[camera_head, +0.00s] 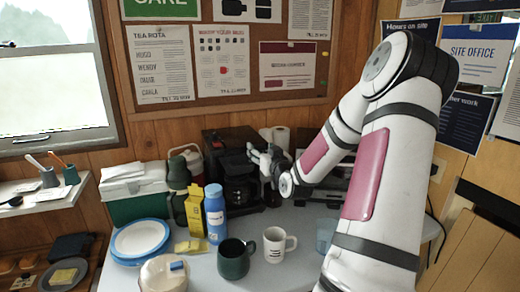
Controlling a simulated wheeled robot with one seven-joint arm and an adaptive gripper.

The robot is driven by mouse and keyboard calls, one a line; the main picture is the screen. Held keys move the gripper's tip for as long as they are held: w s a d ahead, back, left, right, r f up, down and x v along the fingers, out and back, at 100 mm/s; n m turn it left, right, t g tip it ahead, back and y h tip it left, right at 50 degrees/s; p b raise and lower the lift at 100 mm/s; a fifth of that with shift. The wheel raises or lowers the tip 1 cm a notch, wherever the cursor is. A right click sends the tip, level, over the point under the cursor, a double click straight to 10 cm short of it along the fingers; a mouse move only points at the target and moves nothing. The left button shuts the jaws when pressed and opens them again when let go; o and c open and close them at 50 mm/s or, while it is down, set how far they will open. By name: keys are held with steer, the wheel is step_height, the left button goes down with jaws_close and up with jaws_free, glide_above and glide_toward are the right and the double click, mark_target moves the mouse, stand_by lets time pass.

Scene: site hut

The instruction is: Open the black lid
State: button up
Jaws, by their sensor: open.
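A black coffee machine (218,145) stands at the back of the table against the wood wall, with a dark glass jug (238,192) in its lower front. I cannot make out its black lid clearly; the top looks dark and the gripper covers part of the machine's right side. My gripper (254,155) is at the upper front right of the machine, fingers pointing left and apart, with nothing seen between them. I cannot tell whether a finger touches the machine.
A blue bottle (215,215), yellow carton (195,213), green mug (233,262) and white mug (275,246) stand in front of the machine. Blue-rimmed plates (140,240) and a green-and-white cool box (135,200) are at left. A paper roll (281,138) stands behind my gripper.

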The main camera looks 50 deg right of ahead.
steer(key=shift+x, duration=1)
jaws_close()
steer(key=shift+r, duration=0.15)
